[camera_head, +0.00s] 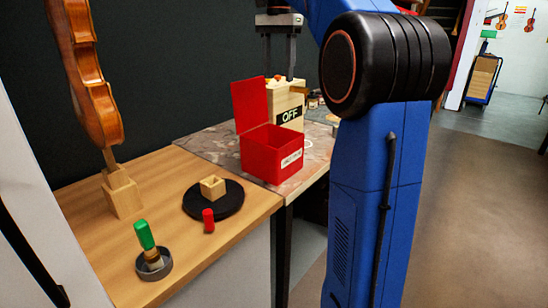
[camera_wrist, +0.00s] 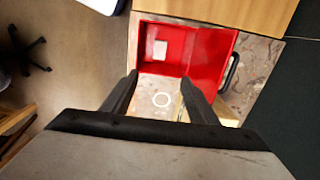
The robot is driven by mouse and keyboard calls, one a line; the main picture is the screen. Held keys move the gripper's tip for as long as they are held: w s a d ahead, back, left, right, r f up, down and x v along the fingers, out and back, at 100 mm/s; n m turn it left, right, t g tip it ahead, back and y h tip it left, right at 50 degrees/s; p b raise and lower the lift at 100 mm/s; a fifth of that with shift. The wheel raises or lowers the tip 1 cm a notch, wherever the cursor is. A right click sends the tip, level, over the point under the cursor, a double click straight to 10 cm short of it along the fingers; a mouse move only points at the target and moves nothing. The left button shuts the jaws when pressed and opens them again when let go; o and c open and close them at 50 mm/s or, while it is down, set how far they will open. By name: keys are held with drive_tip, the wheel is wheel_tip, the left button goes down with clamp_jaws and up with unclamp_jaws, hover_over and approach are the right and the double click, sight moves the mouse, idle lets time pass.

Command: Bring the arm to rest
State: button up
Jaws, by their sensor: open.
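My gripper (camera_head: 280,72) hangs pointing down at the back of the bench, in front of the dark wall. In the wrist view its two dark fingers (camera_wrist: 160,76) are apart, with nothing held between them. In the head view my gripper is above and behind the open red box (camera_head: 257,160), close over the pale block marked OFF (camera_head: 290,116). I cannot tell whether the fingers touch that block. The red box also shows in the wrist view (camera_wrist: 210,52), beyond the fingertips, with a pale patch inside.
A violin (camera_head: 88,80) stands upright on a wooden block at left. A black disc (camera_head: 228,208) carries a small wooden box (camera_head: 213,187). A red cylinder (camera_head: 208,220) and a green-handled tool (camera_head: 145,236) in a grey dish are near the front. Open floor lies right.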

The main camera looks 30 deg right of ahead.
drive_tip(key=shift+a, duration=0.1)
idle(0.4)
drive_tip(key=s+a+f+n+t, duration=0.2)
drive_tip(key=s+a+f+n, duration=0.5)
drive_tip(key=s+a+f, duration=0.45)
drive_tip(key=s+a+f+n+t, duration=0.2)
drive_tip(key=s+a+f+n, duration=0.2)
drive_tip(key=s+f, duration=1.4)
wheel_tip(320, 180, down, 4)
drive_tip(key=n, duration=0.3)
drive_tip(key=shift+s+t, duration=0.35)
drive_tip(key=shift+t, duration=0.05)
